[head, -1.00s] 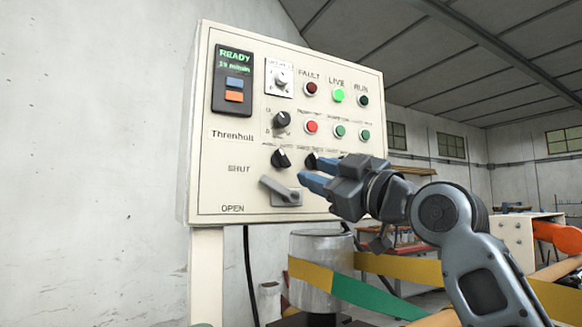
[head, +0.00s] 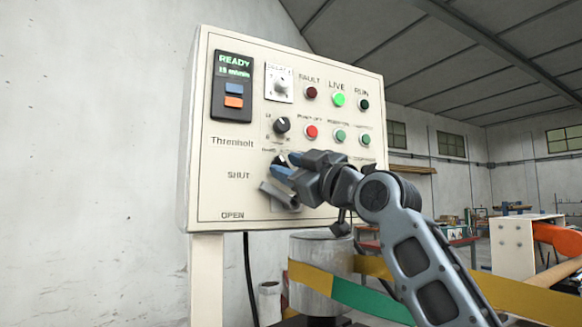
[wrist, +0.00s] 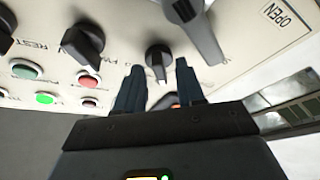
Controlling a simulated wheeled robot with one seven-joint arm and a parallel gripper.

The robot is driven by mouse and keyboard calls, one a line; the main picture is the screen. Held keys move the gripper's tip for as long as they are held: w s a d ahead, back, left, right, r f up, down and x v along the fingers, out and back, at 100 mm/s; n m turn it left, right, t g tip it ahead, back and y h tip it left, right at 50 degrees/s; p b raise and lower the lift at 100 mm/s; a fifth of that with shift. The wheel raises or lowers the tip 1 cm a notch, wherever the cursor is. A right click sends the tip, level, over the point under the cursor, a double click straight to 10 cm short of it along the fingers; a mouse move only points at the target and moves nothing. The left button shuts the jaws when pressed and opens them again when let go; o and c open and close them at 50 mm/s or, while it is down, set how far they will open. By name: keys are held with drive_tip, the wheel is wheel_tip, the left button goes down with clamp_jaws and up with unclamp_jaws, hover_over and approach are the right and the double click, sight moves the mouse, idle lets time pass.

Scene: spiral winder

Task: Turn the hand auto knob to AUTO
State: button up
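The hand auto knob (wrist: 158,58) is a small black rotary knob on the cream control panel (head: 215,185). In the wrist view it stands between the tips of my gripper's two blue fingers (wrist: 160,68), with a gap on each side. I cannot tell whether either finger touches it. My gripper (head: 283,167) is open and empty, in front of the panel's lower middle. In the head view the fingers largely hide the knob, and its label is too small to read clearly. Which position its pointer marks is not clear.
A grey lever (head: 278,195) by SHUT and OPEN sits just below my fingers. Another black knob (wrist: 82,45) is close beside my gripper. The green LIVE lamp (head: 339,99) is lit. A metal cylinder (head: 310,255) stands below.

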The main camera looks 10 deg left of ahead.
drive_tip(key=shift+c, duration=0.4)
clamp_jaws()
drive_tip(key=shift+m, duration=0.3)
drive_tip(key=m+t+p, duration=0.1)
drive_tip(key=m, duration=0.1)
drive_tip(key=m+t+h+p, duration=0.1)
drive_tip(key=m, duration=0.1)
drive_tip(key=shift+s+a+m+p, duration=0.1)
drive_tip(key=shift+a+m+p, duration=0.1)
drive_tip(key=shift+m+p, duration=0.2)
drive_tip(key=m+t+h+p, duration=0.1)
drive_tip(key=m, duration=0.1)
drive_tip(key=m+t+h+p, duration=0.1)
drive_tip(key=m+p, duration=0.1)
drive_tip(key=m, duration=0.1)
drive_tip(key=shift+s+a+r+h, duration=0.1)
drive_tip(key=shift+a+h, duration=0.05)
drive_tip(key=shift+h, duration=0.15)
drive_tip(key=m+t+h+p, duration=0.1)
drive_tip(key=m+h+p, duration=0.1)
drive_tip(key=m, duration=0.3)
drive_tip(key=shift+s+a+p, duration=0.1)
drive_tip(key=shift+p, duration=0.8)
drive_tip(key=shift+m+h+p, duration=1)
drive_tip(key=shift+m+h, duration=0.2)
drive_tip(key=shift+m, duration=1.2)
drive_tip(key=shift+f, duration=0.2)
